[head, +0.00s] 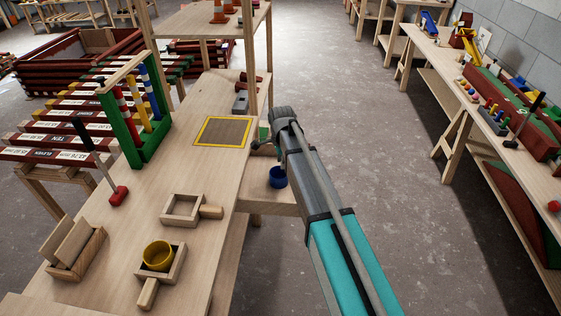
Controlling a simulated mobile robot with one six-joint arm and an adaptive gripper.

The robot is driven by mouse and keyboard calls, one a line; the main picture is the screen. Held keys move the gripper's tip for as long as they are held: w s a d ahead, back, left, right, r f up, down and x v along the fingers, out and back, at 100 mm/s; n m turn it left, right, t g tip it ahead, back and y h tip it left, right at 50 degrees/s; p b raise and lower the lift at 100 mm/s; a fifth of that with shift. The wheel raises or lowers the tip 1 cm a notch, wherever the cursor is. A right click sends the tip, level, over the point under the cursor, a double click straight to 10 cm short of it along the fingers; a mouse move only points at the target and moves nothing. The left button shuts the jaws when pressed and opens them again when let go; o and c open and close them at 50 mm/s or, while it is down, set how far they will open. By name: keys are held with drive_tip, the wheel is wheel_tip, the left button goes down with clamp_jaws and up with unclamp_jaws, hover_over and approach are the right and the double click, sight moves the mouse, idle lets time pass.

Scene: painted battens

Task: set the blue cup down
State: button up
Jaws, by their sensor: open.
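The blue cup (277,177) stands upright, as far as I can tell, on a lower wooden ledge (262,198) at the right side of the workbench. My gripper (259,146) is above and slightly left of the cup, beside the bench edge. It is open and apart from the cup, and its fingers look small and partly hidden by my own wrist. A brown square with a yellow border (223,132) lies bare on the bench top to the left of my gripper.
A yellow cup (158,254) sits in a wooden frame with a handle. An empty handled frame (183,209) lies behind it. A green rack with coloured posts (134,120) and a red-headed mallet (119,195) are at left. A bench post (250,60) rises near my gripper.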

drive_tip(key=shift+r+p, duration=1.25)
drive_tip(key=shift+r, duration=0.3)
drive_tip(key=s+d+n, duration=1.3)
drive_tip(key=s+d, duration=0.9)
drive_tip(key=s, duration=0.1)
drive_tip(key=shift+n, duration=0.4)
drive_tip(key=shift+a, duration=0.2)
